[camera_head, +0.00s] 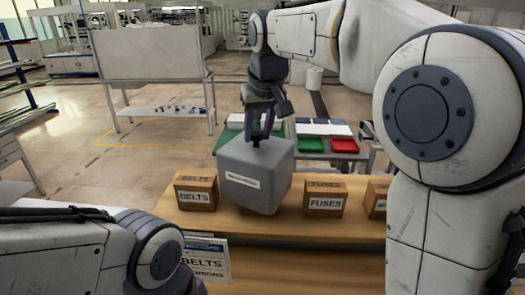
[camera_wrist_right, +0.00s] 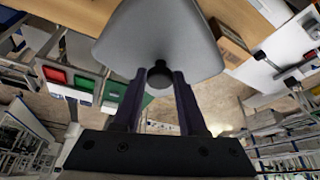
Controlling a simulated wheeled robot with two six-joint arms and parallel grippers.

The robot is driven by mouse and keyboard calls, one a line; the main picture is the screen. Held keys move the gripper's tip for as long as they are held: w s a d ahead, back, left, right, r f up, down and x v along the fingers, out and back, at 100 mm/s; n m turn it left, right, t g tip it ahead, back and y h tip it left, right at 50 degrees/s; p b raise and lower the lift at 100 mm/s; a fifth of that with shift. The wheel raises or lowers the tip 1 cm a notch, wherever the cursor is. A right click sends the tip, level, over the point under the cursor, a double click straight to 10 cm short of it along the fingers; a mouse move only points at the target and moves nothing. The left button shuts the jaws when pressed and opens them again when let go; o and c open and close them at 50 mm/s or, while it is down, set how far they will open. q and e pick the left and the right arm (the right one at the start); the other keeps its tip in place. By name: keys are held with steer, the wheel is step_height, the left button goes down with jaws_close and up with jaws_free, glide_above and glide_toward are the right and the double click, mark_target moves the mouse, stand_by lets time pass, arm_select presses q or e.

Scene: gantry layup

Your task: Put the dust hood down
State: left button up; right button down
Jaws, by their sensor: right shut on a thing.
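The dust hood (camera_head: 254,177) is a grey box-shaped cover with a white label on its front and a dark knob on top. My right gripper (camera_head: 262,135) comes down from above and is shut on the knob. In the right wrist view the two fingers are either side of the knob (camera_wrist_right: 160,75), with the hood (camera_wrist_right: 160,35) beyond. My left arm shows at lower left, but its gripper is out of view.
A BELTS box (camera_head: 196,193) stands left of the hood, and a FUSES box (camera_head: 324,200) right of it. Another box (camera_head: 377,197) is partly hidden by my right arm. Behind are red (camera_head: 343,145) and green (camera_head: 311,146) trays. A BELTS sign (camera_head: 206,258) hangs in front.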

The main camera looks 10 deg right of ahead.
mark_target(258, 149)
steer(key=shift+s+f, duration=0.1)
steer(key=shift+f, duration=1.95)
steer(key=shift+f, duration=0.15)
steer(key=shift+c, duration=2.3)
jaws_free()
